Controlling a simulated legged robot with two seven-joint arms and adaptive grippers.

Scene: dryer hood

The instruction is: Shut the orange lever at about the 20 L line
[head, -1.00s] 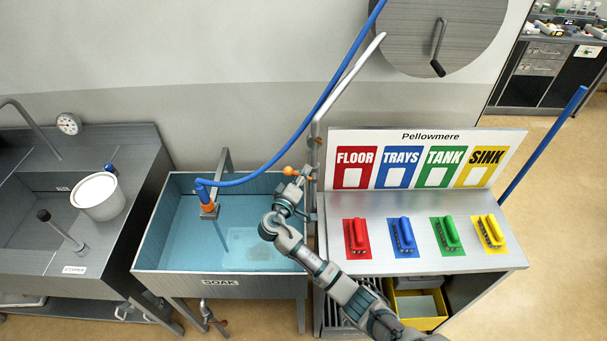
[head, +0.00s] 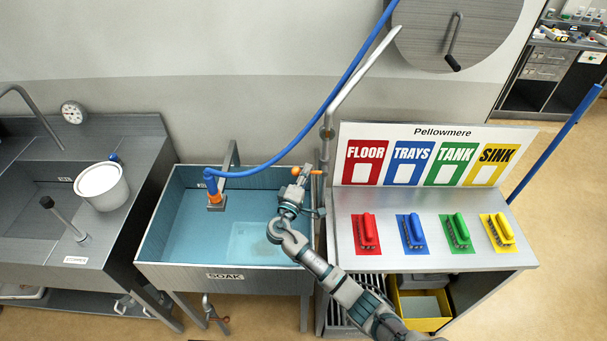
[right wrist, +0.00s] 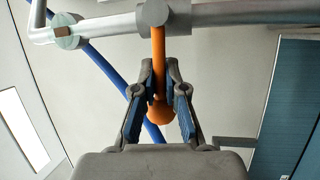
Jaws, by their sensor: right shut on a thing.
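The orange lever (right wrist: 158,60) hangs from a joint on the metal pipe in the right wrist view, its round knob between my fingers. In the head view, orange parts of the lever (head: 317,172) show beside the pipe at the sink's right edge. My right gripper (right wrist: 159,110) is shut on the lever; it also shows in the head view (head: 302,178). The SOAK sink (head: 152,240) holds blue water. The blue hose's orange-collared end (head: 213,193) is over its left part, with no stream visible below it. No 20 L mark is readable. My left gripper is out of view.
A counter (head: 345,235) right of the sink carries red, blue, green and yellow brushes below a labelled board (head: 435,133). A second sink unit (head: 100,245) with a white bucket (head: 102,186) stands at left. The blue hose (head: 335,95) arches over the soak sink.

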